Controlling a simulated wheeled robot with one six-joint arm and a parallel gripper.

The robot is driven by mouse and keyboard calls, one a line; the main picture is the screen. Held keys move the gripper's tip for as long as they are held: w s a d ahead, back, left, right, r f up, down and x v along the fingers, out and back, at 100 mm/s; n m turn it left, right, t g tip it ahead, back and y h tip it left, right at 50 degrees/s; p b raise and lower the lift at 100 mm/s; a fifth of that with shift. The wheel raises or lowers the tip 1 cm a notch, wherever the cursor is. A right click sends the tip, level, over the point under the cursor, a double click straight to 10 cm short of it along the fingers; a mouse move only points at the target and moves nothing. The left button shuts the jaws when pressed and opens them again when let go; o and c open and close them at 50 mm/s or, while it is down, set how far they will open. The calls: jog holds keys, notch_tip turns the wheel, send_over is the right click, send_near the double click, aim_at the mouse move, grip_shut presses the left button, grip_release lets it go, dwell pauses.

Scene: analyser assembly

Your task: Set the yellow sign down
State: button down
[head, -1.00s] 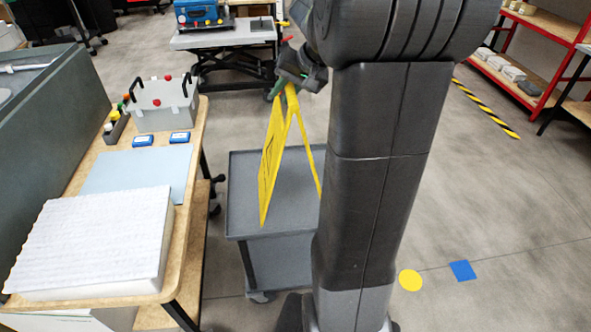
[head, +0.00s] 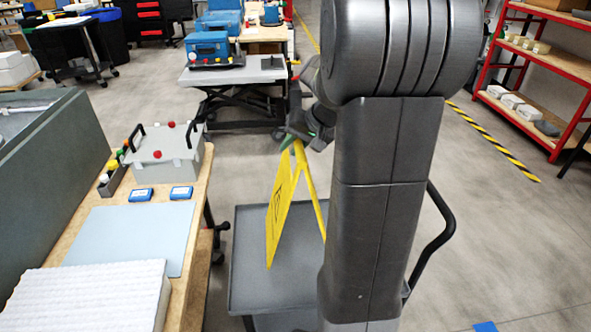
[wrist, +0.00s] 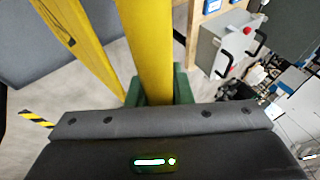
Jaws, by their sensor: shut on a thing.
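The yellow sign (head: 281,208) is a folding A-frame that hangs upright with its two panels spread below my gripper (head: 297,142). My gripper is shut on its top edge. In the head view the sign shows in front of the grey cart top (head: 252,284); whether its lower edge touches the cart I cannot tell. My arm hides part of the right panel. In the wrist view the yellow sign (wrist: 146,45) runs up from between the green fingertips (wrist: 160,88).
A wooden bench (head: 190,240) on the left carries a grey case (head: 170,160), blue boxes (head: 181,192) and a white foam block (head: 90,295). A lift table (head: 235,75) stands behind. Open floor lies right, before red shelves (head: 520,85).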

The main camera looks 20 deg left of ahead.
aim_at(289, 162)
jog(key=shift+f, duration=2.05)
jog(key=shift+f, duration=0.25)
jog(key=c, duration=1.3)
grip_release()
jog(key=shift+r, duration=0.1)
jog(key=shift+r, duration=0.2)
jog(key=v, duration=1.2)
